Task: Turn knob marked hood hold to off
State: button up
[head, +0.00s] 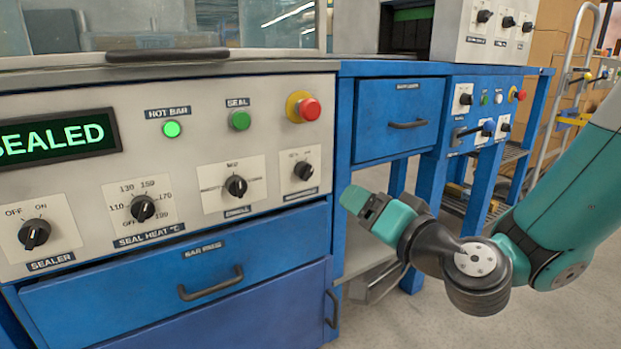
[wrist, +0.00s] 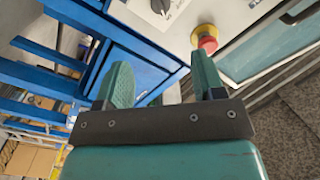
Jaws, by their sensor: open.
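A small black knob (head: 303,170) sits on a white plate at the right end of the grey sealer panel. The label under it is too small to read, so I cannot confirm that it says hood hold. A dark knob on a white plate also shows at the top edge of the wrist view (wrist: 160,6), partly cut off. My gripper (head: 370,207) is open and empty, to the right of and below that knob, in front of the blue bench and apart from the panel. Its two green fingers show in the wrist view (wrist: 161,65).
A red stop button (head: 309,109) sticks out above the small knob. Dwell (head: 236,186), seal heat (head: 143,208) and sealer (head: 34,234) knobs lie to its left. A drawer handle (head: 211,284) juts out below. Another control panel (head: 484,105) stands at right.

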aim_at(309, 175)
jog(key=p+x, duration=1.3)
jog(key=x, duration=0.1)
jog(key=shift+a+r, duration=0.2)
jog(key=shift+p+x, duration=0.4)
jog(key=shift+x, duration=0.35)
jog(key=shift+f, duration=0.2)
jog(key=c, duration=0.9)
